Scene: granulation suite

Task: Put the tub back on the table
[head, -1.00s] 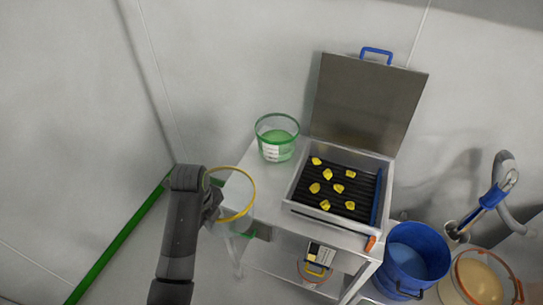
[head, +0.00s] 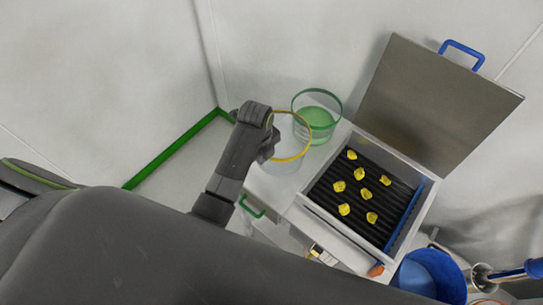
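A clear tub with a yellow rim (head: 289,159) is at the end of my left arm. My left gripper (head: 271,149) is at the tub's left side and appears shut on its wall; the fingertips are mostly hidden. The tub looks upright and overlaps the left end of the white table (head: 272,188) in the picture. I cannot tell whether its base touches the tabletop. A green-rimmed tub (head: 318,120) with green contents stands on the table just behind it and to the right. My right gripper is not in view.
An open metal box (head: 343,235) with yellow lumps on a black ribbed bed fills the table's right part, its lid (head: 436,98) raised behind. A blue bucket (head: 430,277) stands at lower right. My own arm covers the lower left.

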